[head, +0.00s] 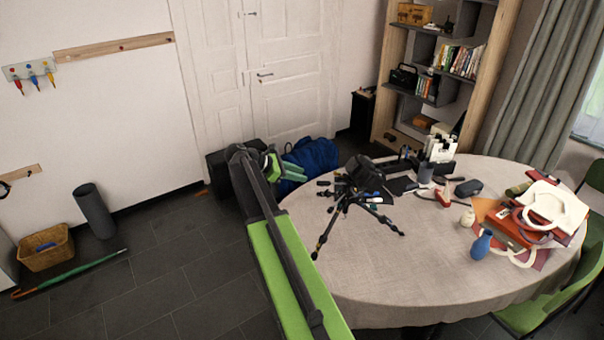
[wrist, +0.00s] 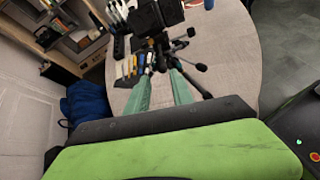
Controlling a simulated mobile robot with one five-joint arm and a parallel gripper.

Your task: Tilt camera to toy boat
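A black camera (head: 366,172) sits on a small tripod (head: 345,210) with spread legs near the left edge of the round table. In the wrist view the camera (wrist: 157,17) is at the top, with tripod handles and legs below it. My gripper (head: 283,168) is left of the tripod in the head view. In the wrist view, the two pale green fingers of my gripper (wrist: 161,72) are apart with nothing seen held between them; they point toward the tripod. Whether they touch it I cannot tell. I cannot make out a toy boat for certain.
The round table (head: 390,270) carries a blue vase (head: 481,246), a white jar (head: 467,218), a dark case (head: 468,188) and a pile of bags (head: 545,210). A blue bag (head: 312,157) lies on the floor behind. A shelf (head: 385,120) stands at the back.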

